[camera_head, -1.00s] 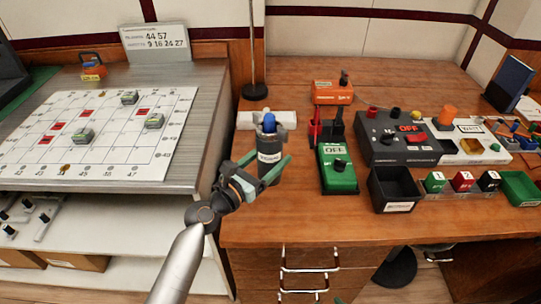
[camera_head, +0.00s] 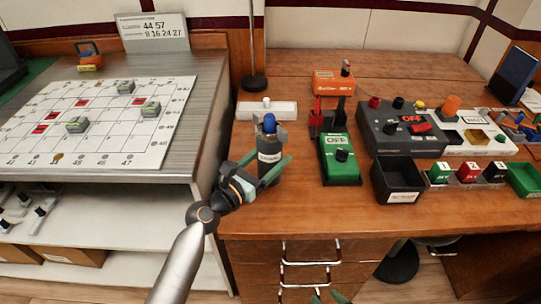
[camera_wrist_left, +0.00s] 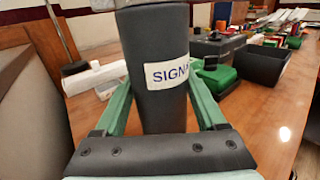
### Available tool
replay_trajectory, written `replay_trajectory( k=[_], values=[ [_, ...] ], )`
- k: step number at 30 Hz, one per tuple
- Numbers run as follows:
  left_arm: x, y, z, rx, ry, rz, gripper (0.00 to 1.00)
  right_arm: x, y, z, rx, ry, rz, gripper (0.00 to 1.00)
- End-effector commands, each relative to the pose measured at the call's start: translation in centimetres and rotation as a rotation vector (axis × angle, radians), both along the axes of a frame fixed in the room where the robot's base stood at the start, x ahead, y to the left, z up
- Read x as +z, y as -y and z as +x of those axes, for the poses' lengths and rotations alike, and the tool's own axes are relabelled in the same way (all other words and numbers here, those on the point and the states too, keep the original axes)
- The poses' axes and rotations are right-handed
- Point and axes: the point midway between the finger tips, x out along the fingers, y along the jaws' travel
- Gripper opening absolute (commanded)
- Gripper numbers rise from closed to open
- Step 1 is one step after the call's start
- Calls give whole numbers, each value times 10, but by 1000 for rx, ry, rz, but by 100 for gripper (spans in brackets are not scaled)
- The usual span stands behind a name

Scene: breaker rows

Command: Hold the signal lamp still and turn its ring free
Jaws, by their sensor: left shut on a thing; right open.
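The signal lamp (camera_head: 269,157) is a dark grey upright cylinder with a white label, a lighter grey ring (camera_head: 268,138) near the top and a blue dome (camera_head: 269,122). It stands at the left front of the wooden desk. My left gripper (camera_head: 273,172) has its green fingers on both sides of the body, shut on it below the ring. The left wrist view shows the dark body (camera_wrist_left: 155,100) between the fingers, with its label partly readable; the top is cut off. My right gripper (camera_head: 326,297) shows only its green fingertips, apart and empty, at the bottom edge, away from the lamp.
Behind the lamp lies a white block (camera_head: 267,110), with a thin pole (camera_head: 252,50) further back. To the right are a green box marked OFF (camera_head: 340,158), an empty black bin (camera_head: 398,182) and a dark switch panel (camera_head: 400,130). The desk's left edge is close.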

Motion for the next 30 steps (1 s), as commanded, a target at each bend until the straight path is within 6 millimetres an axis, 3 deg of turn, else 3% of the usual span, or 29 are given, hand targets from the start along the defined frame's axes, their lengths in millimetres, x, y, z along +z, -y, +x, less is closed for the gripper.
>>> replay_trajectory(
  k=[18,30],
  values=[
    [-22,1,0,1,3,-5,0,-17,1,-5,2,-3,-1,50],
    [-24,3,-1,-1,2,-8,0,-17,3,-4,1,-1,-4,50]
  ],
)
